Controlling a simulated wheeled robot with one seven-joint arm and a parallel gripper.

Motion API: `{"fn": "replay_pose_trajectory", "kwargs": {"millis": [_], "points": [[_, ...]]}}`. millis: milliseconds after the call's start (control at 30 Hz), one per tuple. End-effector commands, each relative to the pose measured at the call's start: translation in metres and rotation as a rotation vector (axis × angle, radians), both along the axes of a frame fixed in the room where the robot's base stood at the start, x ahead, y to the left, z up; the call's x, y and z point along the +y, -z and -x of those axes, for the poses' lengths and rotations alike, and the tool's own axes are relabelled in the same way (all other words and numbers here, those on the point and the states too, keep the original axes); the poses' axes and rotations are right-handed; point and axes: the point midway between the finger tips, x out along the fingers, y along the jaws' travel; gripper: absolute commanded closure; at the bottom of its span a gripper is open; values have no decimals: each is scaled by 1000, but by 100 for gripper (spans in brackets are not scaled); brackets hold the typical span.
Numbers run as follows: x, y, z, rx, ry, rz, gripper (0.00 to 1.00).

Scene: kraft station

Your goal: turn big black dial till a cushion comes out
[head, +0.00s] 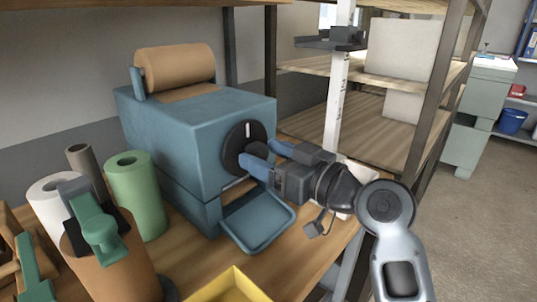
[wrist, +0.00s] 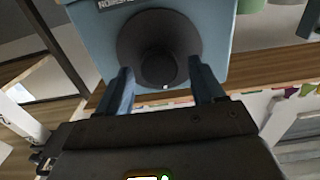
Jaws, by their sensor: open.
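The big black dial (head: 238,146) is on the front face of the blue machine (head: 190,125), with a white mark near its top in the head view. In the wrist view the dial (wrist: 158,45) is straight ahead, with a round black knob at its middle. My gripper (head: 262,158) is open, its blue fingers pointing at the dial. In the wrist view the fingers of my gripper (wrist: 162,86) stand to either side of the knob's lower part; whether they touch it I cannot tell. A roll of brown paper (head: 175,68) sits on top of the machine. No cushion is visible.
A blue tray (head: 258,216) juts out below the dial and looks empty. Green (head: 135,195) and white (head: 60,205) rolls stand left of the machine. A yellow bin (head: 232,288) is at the front. Shelf posts (head: 435,90) rise behind my arm on the right.

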Motion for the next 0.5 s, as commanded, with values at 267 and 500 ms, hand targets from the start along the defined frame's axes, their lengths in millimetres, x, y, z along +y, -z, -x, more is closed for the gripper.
{"fn": "replay_pose_trajectory", "kwargs": {"millis": [267,500], "points": [[0,0,0,0,0,0,50],[0,0,0,0,0,0,73]]}}
